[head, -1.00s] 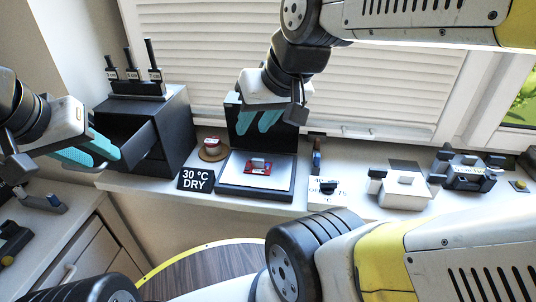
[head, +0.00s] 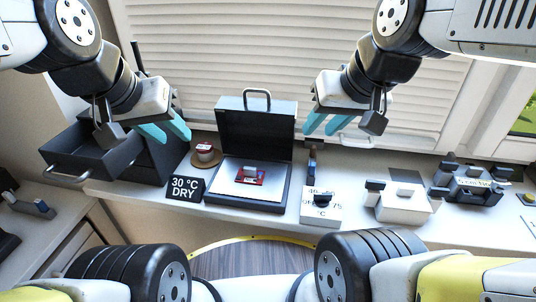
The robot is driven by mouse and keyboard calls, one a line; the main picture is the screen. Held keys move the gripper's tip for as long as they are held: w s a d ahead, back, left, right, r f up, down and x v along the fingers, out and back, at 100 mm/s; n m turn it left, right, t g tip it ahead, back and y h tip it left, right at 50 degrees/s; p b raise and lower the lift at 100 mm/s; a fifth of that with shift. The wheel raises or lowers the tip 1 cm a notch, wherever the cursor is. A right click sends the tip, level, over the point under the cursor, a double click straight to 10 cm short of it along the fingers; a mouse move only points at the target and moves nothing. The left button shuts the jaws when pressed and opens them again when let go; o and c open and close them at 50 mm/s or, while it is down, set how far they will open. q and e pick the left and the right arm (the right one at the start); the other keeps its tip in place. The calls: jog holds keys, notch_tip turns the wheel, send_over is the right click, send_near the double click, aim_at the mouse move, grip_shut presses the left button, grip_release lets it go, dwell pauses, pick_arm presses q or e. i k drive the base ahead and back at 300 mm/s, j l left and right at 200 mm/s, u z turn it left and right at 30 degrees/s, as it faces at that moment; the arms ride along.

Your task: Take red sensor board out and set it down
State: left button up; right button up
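The red sensor board (head: 250,175) lies flat on the pale plate inside the open black case (head: 255,128), whose handled lid stands upright behind it. A small light block sits on the board. My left gripper (head: 172,134) has teal fingers set apart, is empty, and hangs to the left of the case in front of the black drawer cabinet. My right gripper (head: 326,123) also has teal fingers set apart, is empty, and hangs to the right of the lid. Neither gripper touches the board.
A "30 °C DRY" sign (head: 188,189) and a small red-and-white round item (head: 205,153) stand left of the case. A white dial box (head: 321,206) stands to its right. A black drawer (head: 92,152) sticks out at left. White and dark boxes sit farther right.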

aim_at(249, 174)
jog(key=k+j, duration=0.85)
